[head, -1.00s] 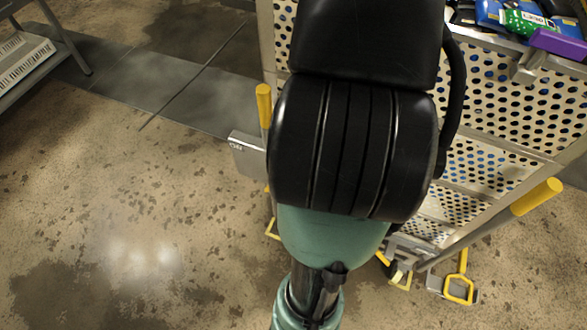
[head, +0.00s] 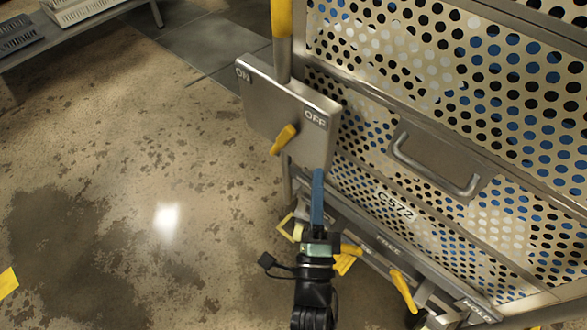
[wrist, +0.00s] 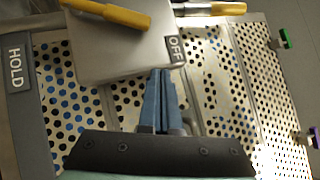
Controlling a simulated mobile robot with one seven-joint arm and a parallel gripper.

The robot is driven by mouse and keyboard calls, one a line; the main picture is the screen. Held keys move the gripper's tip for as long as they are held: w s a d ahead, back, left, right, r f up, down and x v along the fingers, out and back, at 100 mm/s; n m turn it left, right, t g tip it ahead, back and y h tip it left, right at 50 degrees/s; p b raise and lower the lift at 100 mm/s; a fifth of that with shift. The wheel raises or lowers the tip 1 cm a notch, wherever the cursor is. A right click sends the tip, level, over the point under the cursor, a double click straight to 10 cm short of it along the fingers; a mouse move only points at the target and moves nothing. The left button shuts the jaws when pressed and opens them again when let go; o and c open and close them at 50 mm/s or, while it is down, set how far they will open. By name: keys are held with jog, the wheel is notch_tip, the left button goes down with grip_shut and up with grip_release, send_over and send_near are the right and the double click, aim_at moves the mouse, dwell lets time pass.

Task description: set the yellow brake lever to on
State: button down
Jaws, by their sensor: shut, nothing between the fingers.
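The yellow brake lever (head: 284,138) sticks out from a grey metal plate (head: 272,95) on the cart. The plate reads ON at its upper left and OFF at its right. The lever stands closer to the OFF label, though its exact setting is hard to tell. It also shows at the top of the wrist view (wrist: 112,13). My gripper (head: 318,174) is shut and empty, its blue fingers pointing up at the plate's lower right edge, to the right of the lever. In the wrist view the fingertips (wrist: 160,73) are just below the OFF label; contact is unclear.
The perforated cart (head: 440,95) fills the right side, with a metal handle (head: 435,170). A yellow upright grip (head: 281,18) rises behind the plate. A lower yellow lever (head: 403,290) sits by a FREE label.

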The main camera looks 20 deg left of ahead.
aim_at(281, 142)
jog(key=s+f+m+g+y+b, duration=0.15)
jog(key=s+f, duration=0.25)
jog(key=f, duration=0.4)
jog(key=s+a+r+b+x, duration=0.1)
jog(key=a+b+x, duration=0.1)
jog(key=x, duration=1.1)
jog(key=shift+s+a, duration=0.15)
jog(key=shift+r, duration=0.15)
jog(key=shift+a+r+n+p, duration=0.2)
jog(key=shift+n+p, duration=0.25)
jog(key=shift+p, duration=0.6)
